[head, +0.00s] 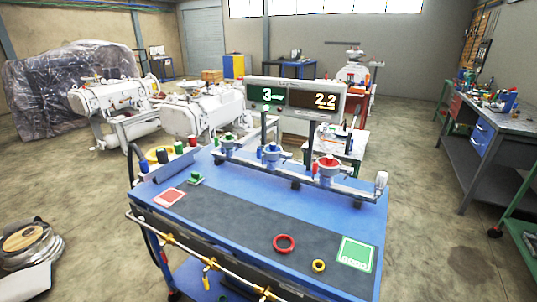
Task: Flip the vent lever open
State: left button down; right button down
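A metal manifold rail (295,174) runs along the back of a blue workbench (225,192). It carries several valve-like units, among them one with a red top (328,163) and one with a blue top (271,150). A white cylindrical part (381,181) stands at its right end. Neither of my grippers is in view.
A display (297,98) reading 3 and 2.2 stands behind the rail. A small green part (196,178) sits at left.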

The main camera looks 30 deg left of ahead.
aim_at(205, 271)
jog(key=k+l+u, duration=0.15)
jog(key=u, duration=3)
jog(key=k, duration=0.4)
